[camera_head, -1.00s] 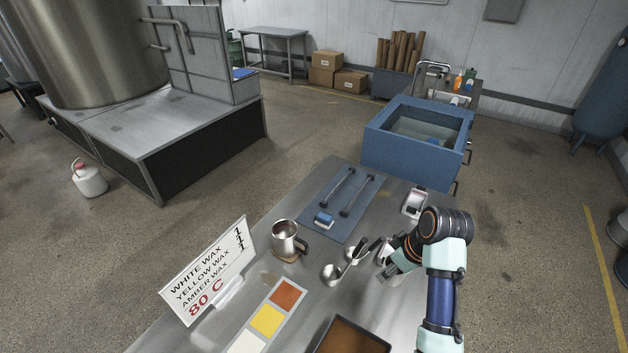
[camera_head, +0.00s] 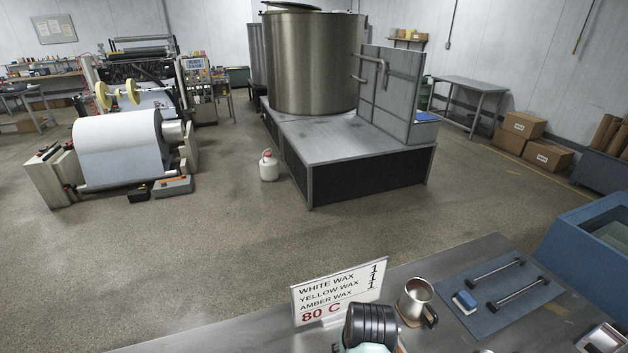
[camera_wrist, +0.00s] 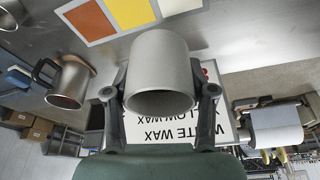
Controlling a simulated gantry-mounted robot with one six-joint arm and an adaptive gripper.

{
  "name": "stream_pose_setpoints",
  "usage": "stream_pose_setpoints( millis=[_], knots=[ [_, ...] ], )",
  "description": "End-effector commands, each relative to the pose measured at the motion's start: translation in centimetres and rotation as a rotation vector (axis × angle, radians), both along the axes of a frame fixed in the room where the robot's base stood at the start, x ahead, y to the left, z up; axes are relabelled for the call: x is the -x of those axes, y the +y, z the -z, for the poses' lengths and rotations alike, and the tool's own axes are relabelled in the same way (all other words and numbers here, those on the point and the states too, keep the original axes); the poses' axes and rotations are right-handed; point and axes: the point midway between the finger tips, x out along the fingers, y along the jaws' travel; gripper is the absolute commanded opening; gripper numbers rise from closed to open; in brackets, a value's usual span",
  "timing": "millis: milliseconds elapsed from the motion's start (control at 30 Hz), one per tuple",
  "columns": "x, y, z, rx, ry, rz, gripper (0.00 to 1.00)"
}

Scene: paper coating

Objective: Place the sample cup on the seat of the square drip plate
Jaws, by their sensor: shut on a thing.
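My gripper (camera_wrist: 158,92) is shut on a plain grey cup, the sample cup (camera_wrist: 160,58), in the middle of the wrist view. One finger lies on each side of the cup. Its open rim faces the camera and its inside is in shadow. In the head view, my dark wrist is at the bottom edge, in front of the sign; the fingers and the cup are hidden or out of frame there. I cannot make out the square drip plate in either current view.
The wax sign (camera_head: 340,292) stands by the table's far edge, close to my wrist. A metal jug (camera_head: 414,296) stands right of it, also in the wrist view (camera_wrist: 70,82). Farther right is a blue board (camera_head: 500,292) with bars. Colour patches (camera_wrist: 130,12) lie on the table.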

Motion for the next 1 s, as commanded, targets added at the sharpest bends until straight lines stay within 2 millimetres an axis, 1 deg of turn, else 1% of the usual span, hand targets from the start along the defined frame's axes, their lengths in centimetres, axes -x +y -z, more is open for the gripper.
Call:
stream_pose_setpoints(
  millis=[33,100,200,300,433,467,500,667,700,767,867,967,1000],
  knots=[
    [-0.4,2.2,0.2,0.001,-0.002,-0.010,0.21],
    [-0.7,4.5,0.4,0.001,-0.006,-0.012,0.21],
    [-0.9,7.2,0.8,0.001,-0.009,-0.015,0.21],
    [-0.9,9.5,1.0,0.001,-0.013,-0.020,0.21],
    [-0.9,11.9,1.0,0.001,-0.019,-0.022,0.21],
    [-0.8,11.6,0.1,0.001,-0.019,-0.017,0.21],
    [-0.6,11.6,-0.4,0.001,-0.019,-0.017,0.21],
    [0.2,11.5,-2.3,0.000,-0.018,-0.018,0.21],
    [0.4,11.5,-3.1,0.000,-0.018,-0.018,0.21],
    [0.8,11.5,-4.1,0.000,-0.017,-0.018,0.21],
    [1.6,11.5,-6.4,0.001,-0.018,-0.019,0.21],
    [2.7,11.5,-9.2,0.001,-0.018,-0.019,0.21],
    [3.2,11.5,-10.5,0.001,-0.018,-0.019,0.21]
  ],
)
